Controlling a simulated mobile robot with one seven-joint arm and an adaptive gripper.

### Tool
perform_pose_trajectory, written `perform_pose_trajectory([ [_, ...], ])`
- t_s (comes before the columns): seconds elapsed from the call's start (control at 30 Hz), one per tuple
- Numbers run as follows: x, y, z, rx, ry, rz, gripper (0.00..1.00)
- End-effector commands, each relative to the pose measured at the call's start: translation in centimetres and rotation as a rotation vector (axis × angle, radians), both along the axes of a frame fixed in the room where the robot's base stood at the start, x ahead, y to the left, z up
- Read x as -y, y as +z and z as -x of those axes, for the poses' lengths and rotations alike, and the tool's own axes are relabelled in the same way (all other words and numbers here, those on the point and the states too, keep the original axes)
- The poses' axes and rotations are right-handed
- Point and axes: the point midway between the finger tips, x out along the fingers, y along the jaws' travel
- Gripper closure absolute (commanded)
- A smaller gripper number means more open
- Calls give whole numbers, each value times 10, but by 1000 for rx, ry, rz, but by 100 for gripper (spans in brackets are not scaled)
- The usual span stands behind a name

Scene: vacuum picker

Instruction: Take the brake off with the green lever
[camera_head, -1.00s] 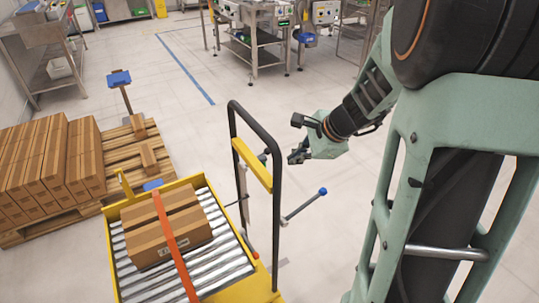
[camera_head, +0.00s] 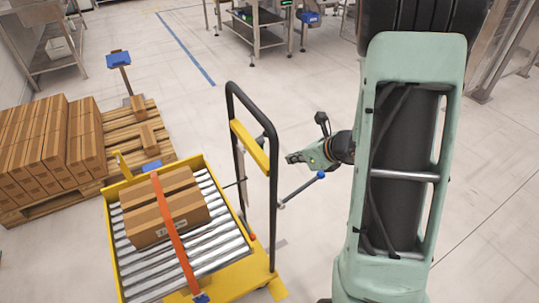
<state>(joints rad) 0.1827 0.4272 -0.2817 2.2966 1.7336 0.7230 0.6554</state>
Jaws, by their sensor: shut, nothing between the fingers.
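The yellow cart (camera_head: 213,268) stands at the lower middle with a black push handle (camera_head: 274,185) on its right side. My gripper (camera_head: 291,158) is just right of the handle, above and left of the blue tip. It is shut and empty, and appears apart from the lever.
Brown boxes (camera_head: 165,215) lie on the cart's rollers under an orange strap (camera_head: 168,222). A wooden pallet (camera_head: 120,148) with stacked boxes (camera_head: 45,150) stands at the left. A yellow crossbar (camera_head: 248,145) spans the handle. Open floor lies behind and right of the cart.

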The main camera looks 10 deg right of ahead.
Motion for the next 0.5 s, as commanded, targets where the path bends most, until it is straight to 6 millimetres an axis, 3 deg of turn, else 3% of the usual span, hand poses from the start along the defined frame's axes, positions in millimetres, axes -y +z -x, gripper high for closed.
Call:
perform_pose_trajectory([
  [0.27, -1, -1, -1, -1, 2, 1, 100],
  [0.5, -11, -23, -17, -3, 5, 1, 100],
])
